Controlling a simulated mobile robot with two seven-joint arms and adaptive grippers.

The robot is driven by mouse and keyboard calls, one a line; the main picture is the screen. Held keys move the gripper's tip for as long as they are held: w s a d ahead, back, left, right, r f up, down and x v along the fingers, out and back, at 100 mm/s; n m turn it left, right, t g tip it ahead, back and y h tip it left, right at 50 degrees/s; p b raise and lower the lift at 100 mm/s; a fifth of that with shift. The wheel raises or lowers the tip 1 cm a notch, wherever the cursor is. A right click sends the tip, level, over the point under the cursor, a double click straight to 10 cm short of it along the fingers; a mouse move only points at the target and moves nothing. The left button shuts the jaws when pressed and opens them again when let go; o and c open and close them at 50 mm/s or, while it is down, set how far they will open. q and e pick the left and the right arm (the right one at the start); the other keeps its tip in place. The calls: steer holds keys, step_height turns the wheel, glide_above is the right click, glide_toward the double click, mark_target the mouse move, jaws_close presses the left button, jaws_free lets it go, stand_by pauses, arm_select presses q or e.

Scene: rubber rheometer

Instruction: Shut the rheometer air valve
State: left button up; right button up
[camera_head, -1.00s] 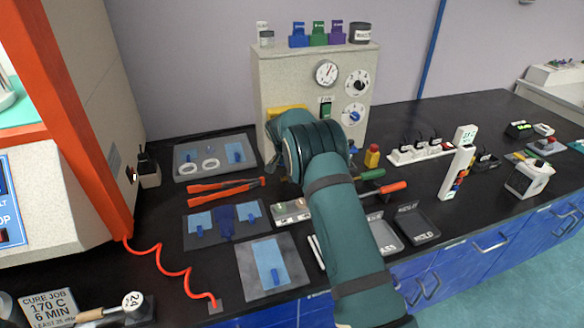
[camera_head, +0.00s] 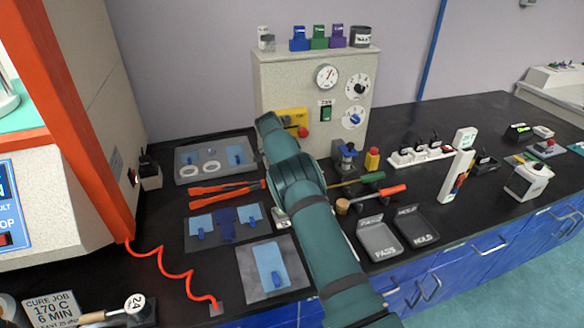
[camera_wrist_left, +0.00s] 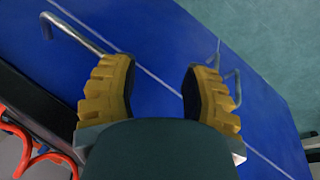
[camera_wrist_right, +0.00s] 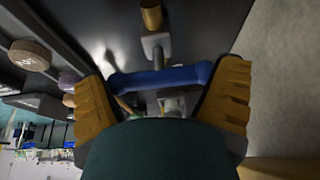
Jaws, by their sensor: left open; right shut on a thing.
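In the right wrist view, a blue bar handle (camera_wrist_right: 165,77) lies crosswise between the fingers of my right gripper (camera_wrist_right: 168,82). It sits on a grey stem with a brass fitting (camera_wrist_right: 151,14) beyond it, and looks like the air valve's lever. My right gripper is shut on this handle. In the head view my right arm hides the gripper and the handle, near the front left of the beige gauge box (camera_head: 345,65). My left gripper (camera_wrist_left: 155,85) is open and empty, in front of blue cabinet doors (camera_wrist_left: 155,45). It is outside the head view.
A yellow panel with a red button (camera_head: 303,131) is on the box front. A blue-and-grey device (camera_head: 346,158), a yellow-and-red block (camera_head: 372,158) and two dark trays (camera_head: 415,222) stand to the right of my arm. Sample trays and orange tongs (camera_head: 225,189) lie to its left.

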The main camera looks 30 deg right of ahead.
steer(key=shift+s+d+f+m, duration=0.1)
steer(key=shift+s+f+m, duration=0.1)
steer(key=shift+m, duration=0.1)
steer(key=o, duration=0.8)
steer(key=shift+w+d, duration=0.1)
steer(key=shift+r, duration=0.4)
steer(key=w+a, duration=0.1)
steer(key=a, duration=0.3)
steer(key=w+a, duration=0.1)
steer(key=a, duration=0.3)
steer(key=w+a, duration=0.1)
steer(key=a, duration=0.3)
steer(key=shift+w+r, duration=0.1)
steer(key=shift+w, duration=0.05)
